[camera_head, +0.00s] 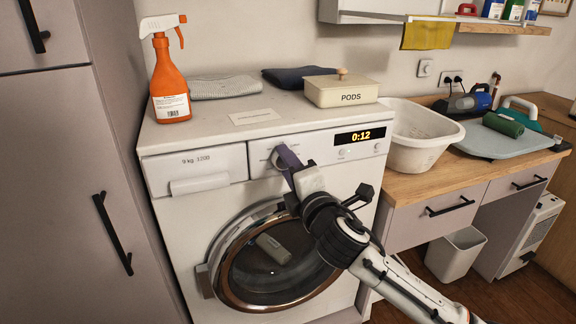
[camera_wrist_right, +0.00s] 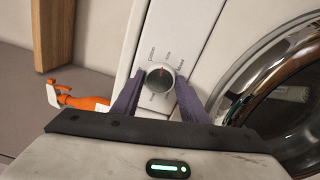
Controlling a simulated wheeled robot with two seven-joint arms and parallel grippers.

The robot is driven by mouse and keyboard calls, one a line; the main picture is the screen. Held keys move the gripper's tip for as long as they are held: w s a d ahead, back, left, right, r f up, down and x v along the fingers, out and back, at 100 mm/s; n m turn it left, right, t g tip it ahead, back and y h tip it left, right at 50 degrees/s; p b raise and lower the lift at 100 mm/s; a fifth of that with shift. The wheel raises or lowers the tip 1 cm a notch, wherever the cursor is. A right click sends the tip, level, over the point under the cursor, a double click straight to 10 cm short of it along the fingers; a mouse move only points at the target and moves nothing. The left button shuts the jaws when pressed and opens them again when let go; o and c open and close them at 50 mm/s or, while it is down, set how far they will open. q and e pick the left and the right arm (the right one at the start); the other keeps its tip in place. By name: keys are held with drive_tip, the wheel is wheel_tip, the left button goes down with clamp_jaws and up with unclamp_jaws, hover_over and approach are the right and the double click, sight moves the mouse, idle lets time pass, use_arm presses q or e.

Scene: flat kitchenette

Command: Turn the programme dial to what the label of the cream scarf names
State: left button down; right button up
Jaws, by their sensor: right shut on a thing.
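The programme dial (camera_wrist_right: 160,77) is a dark round knob with a pale rim and a red mark, on the white washing machine (camera_head: 175,222). Small words are printed around it, too small to read surely. My right gripper (camera_head: 287,160) reaches the panel and is shut on the dial, one purple finger on each side in the right wrist view. In the head view the gripper hides most of the dial. No cream scarf can be made out for certain; a pale rolled thing (camera_head: 273,248) lies behind the door glass. My left gripper is not in view.
On the machine stand an orange spray bottle (camera_head: 169,80), a grey folded cloth (camera_head: 222,87), a dark folded cloth (camera_head: 298,76), a pods box (camera_head: 341,91) and a white card (camera_head: 254,117). The display (camera_head: 360,136) reads 0:12. A white basin (camera_head: 420,140) stands right.

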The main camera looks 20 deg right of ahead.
drive_tip(key=m, duration=1.1)
drive_tip(key=shift+p, duration=0.3)
idle(0.3)
drive_tip(key=o, duration=1)
drive_tip(key=shift+o, duration=0.2)
drive_tip(key=shift+s, duration=0.1)
drive_tip(key=s+b, duration=0.1)
drive_tip(key=s, duration=0.9)
drive_tip(key=shift+d, duration=0.15)
